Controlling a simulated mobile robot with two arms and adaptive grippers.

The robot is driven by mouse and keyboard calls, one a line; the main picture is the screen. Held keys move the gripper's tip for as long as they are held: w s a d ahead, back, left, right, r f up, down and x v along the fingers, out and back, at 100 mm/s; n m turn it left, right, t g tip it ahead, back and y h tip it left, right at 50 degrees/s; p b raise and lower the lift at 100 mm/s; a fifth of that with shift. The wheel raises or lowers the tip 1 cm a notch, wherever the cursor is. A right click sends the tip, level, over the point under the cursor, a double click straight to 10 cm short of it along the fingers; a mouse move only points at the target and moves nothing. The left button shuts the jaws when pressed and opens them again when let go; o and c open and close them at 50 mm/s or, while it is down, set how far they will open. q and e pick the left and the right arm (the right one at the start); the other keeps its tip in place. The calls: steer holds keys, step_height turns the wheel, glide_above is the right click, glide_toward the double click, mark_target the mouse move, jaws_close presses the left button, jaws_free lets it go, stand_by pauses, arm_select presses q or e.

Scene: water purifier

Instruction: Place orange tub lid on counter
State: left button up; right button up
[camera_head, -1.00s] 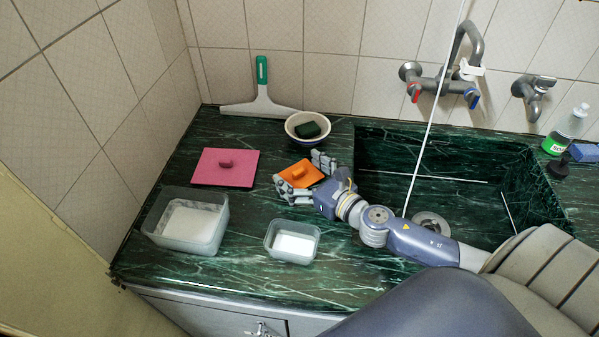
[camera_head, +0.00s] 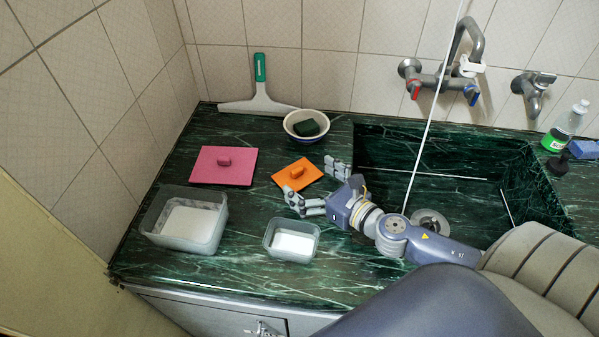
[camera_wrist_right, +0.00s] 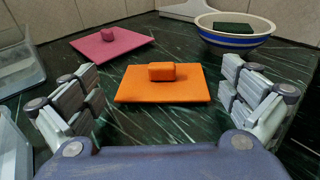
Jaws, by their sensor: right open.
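The orange tub lid (camera_head: 297,174) lies flat on the dark green marble counter (camera_head: 262,226), its small knob facing up. It also shows in the right wrist view (camera_wrist_right: 160,84), centred ahead of the fingers. My right gripper (camera_head: 315,181) is open and empty, just to the right and front of the lid, with its fingers spread wide and apart from it. In the right wrist view my right gripper (camera_wrist_right: 165,100) has one finger on each side, with counter showing between each finger and the lid. My left gripper is not in view.
A pink lid (camera_head: 224,166) lies left of the orange one. Two open tubs, one larger (camera_head: 187,221) and one smaller (camera_head: 291,239), stand in front. A bowl with a dark sponge (camera_head: 306,126) and a squeegee (camera_head: 259,96) are behind. The sink (camera_head: 440,160) opens at right.

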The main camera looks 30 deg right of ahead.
steer(key=v, duration=0.2)
steer(key=shift+s+d+r+b, duration=0.1)
steer(key=shift+s+d+b, duration=0.05)
steer(key=shift+s+b, duration=0.2)
steer(key=shift+s+r, duration=0.25)
steer(key=shift+s, duration=0.1)
